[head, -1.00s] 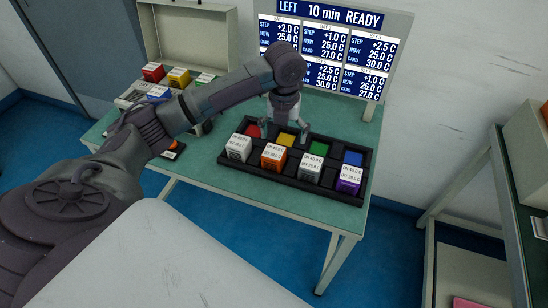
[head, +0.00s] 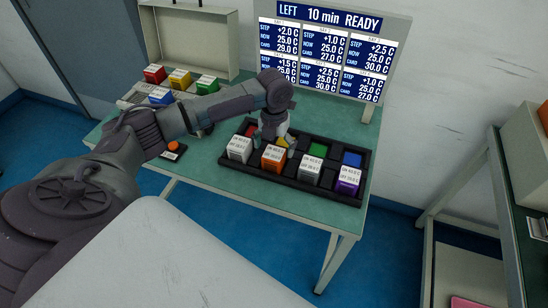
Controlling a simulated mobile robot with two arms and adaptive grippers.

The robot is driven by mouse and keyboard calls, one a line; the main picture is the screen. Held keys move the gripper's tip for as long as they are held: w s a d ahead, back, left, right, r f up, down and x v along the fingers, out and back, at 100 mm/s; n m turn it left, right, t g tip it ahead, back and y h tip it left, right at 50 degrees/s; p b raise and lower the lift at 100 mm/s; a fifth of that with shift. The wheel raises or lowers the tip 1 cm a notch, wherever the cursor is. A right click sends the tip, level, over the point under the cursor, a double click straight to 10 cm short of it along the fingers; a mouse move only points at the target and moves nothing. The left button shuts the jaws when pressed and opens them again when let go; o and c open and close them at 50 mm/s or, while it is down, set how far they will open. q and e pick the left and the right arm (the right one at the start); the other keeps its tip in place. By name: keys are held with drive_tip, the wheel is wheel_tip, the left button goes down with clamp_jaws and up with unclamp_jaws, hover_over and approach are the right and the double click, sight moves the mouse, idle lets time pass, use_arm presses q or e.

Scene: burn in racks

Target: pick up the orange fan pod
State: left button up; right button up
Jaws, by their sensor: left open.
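The orange fan pod (head: 273,159), a small block with a white printed label on top, sits in the front row of the black rack (head: 250,182) on the green table. My left gripper (head: 272,142) is open just behind and above it, pointing down, over the rack's back row near the red and yellow slots. The arm partly hides the yellow slot (head: 289,141). Whether a finger touches the pod, I cannot tell. My right gripper is not in view.
An orange button (head: 173,148) lies left of the rack.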

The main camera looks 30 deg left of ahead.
use_arm(q)
drive_tip(key=shift+s+f, duration=0.1)
drive_tip(key=shift+f, duration=1.35)
drive_tip(key=c, duration=1.4)
